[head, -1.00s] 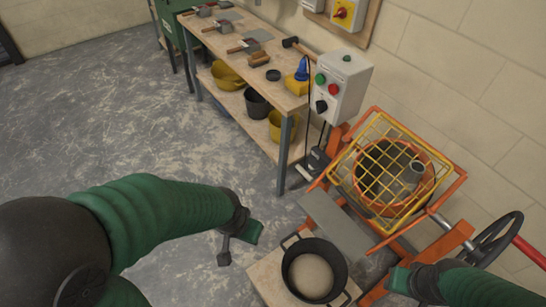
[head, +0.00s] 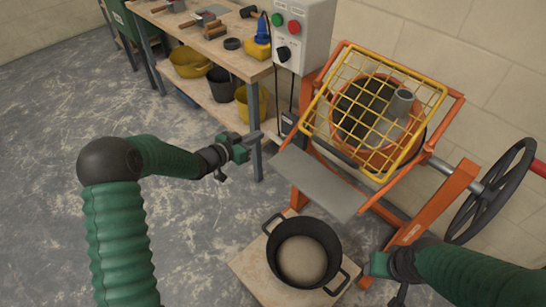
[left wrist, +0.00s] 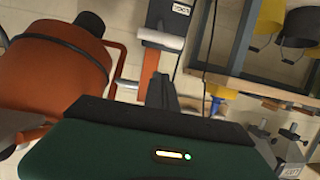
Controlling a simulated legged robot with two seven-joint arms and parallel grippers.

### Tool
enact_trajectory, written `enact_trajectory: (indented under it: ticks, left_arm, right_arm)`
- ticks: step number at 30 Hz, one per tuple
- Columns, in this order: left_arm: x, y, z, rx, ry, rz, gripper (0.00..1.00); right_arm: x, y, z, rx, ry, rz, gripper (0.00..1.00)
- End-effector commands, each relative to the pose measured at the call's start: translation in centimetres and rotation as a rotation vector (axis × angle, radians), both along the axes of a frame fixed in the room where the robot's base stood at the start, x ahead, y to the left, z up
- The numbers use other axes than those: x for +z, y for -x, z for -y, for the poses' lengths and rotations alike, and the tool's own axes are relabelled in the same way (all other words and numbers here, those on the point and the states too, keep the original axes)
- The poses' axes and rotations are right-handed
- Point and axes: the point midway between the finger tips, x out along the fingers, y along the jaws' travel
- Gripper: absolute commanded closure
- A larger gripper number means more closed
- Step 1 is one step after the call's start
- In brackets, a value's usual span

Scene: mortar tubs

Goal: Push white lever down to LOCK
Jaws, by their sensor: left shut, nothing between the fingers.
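In the left wrist view the white lever (left wrist: 160,38) is a short pale bar, upside down in the picture. It sits by a dark plate (left wrist: 175,14) with a small white label that seems to read LOCK. In the head view I cannot make the lever out. My left gripper (head: 252,138) is shut and empty, in the air in front of the bench leg, left of the mixer's grey chute. It does not appear to touch the lever. My right gripper (head: 374,265) is low beside the black tub; its jaws are not clear.
The orange mixer drum (head: 425,142) stands under a yellow grid guard (head: 345,100), with a black handwheel (head: 490,190) at right. The grey chute (head: 315,184) juts over a black tub (head: 325,238). A workbench (head: 195,38) with tools and a switch box (head: 304,35) stand behind. Floor at left is clear.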

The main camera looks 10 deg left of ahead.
Motion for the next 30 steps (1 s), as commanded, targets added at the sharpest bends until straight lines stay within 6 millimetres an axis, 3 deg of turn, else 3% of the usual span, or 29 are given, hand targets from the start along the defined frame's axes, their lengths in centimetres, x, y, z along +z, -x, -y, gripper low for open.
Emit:
enact_trajectory:
  ticks: [1, 2, 7, 17, 30]
  left_arm:
    - [-1.6, -0.3, -0.3, -0.030, 0.040, 0.047, 1.00]
    - [-1.6, -0.3, -0.4, -0.048, 0.057, 0.069, 1.00]
    - [-0.8, -0.4, -0.4, -0.080, 0.085, 0.104, 1.00]
    - [-1.3, -1.3, 0.3, -0.081, 0.082, 0.100, 1.00]
    - [-2.8, -8.8, 5.3, -0.079, 0.080, 0.101, 1.00]
  right_arm:
    - [-1.9, 0.0, 0.0, 0.000, 0.000, 0.001, 0.53]
    - [-2.0, 0.0, 0.0, 0.000, 0.000, 0.002, 0.53]
    - [-1.6, 0.0, 0.0, 0.000, 0.000, 0.002, 0.53]
    - [-1.9, 0.0, 0.0, 0.000, 0.000, 0.002, 0.53]
    - [-4.0, 0.0, 0.0, 0.000, 0.000, 0.002, 0.53]
